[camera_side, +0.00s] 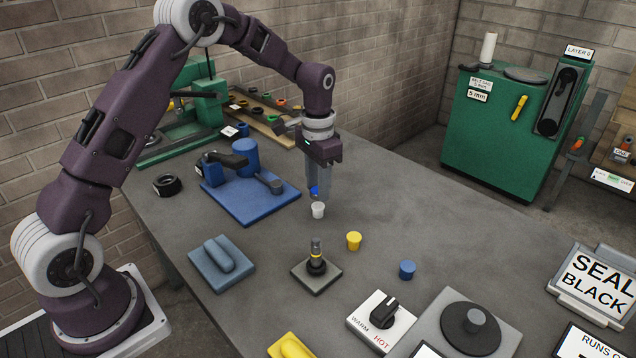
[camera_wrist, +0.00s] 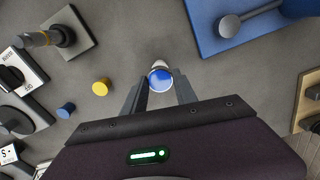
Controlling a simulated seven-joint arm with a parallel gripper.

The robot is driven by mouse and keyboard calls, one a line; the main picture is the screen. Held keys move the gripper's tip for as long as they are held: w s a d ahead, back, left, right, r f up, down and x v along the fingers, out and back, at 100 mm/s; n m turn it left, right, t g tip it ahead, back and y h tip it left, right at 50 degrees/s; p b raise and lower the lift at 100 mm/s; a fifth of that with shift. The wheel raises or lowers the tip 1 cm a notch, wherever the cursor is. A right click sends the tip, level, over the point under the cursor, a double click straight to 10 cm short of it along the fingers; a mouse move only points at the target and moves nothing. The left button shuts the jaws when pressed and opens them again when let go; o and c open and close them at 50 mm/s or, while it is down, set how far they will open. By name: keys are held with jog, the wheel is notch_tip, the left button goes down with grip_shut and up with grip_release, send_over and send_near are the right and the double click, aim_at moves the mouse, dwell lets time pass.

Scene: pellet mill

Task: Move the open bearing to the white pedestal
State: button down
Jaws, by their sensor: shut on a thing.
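My gripper (camera_side: 315,188) points down over the bench, shut on a small round piece with a blue face, which I take for the open bearing (camera_side: 314,191). In the wrist view the bearing (camera_wrist: 160,80) sits between the two grey fingers, its blue face partly ringed by a pale rim. The white pedestal (camera_side: 318,210), a small cup-like stand, is right below the fingertips. A bit of the pedestal (camera_wrist: 158,63) shows just past the bearing in the wrist view. I cannot tell whether bearing and pedestal touch. The fingers hide part of the bearing.
A yellow pedestal (camera_side: 354,241) and a blue pedestal (camera_side: 407,269) stand to the right. A dark post on a plate (camera_side: 316,268) is in front. A blue fixture plate (camera_side: 252,200) lies to the left. A warm/hot switch box (camera_side: 380,322) is nearer. The bench behind the pedestals is clear.

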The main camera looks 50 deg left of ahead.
aim_at(318, 206)
jog(key=shift+f, duration=0.7)
jog(key=shift+f, duration=0.1)
jog(key=shift+f, duration=0.55)
jog(key=shift+f, duration=0.15)
dwell(0.3)
jog(key=c, duration=0.9)
grip_release()
jog(key=shift+o, duration=0.4)
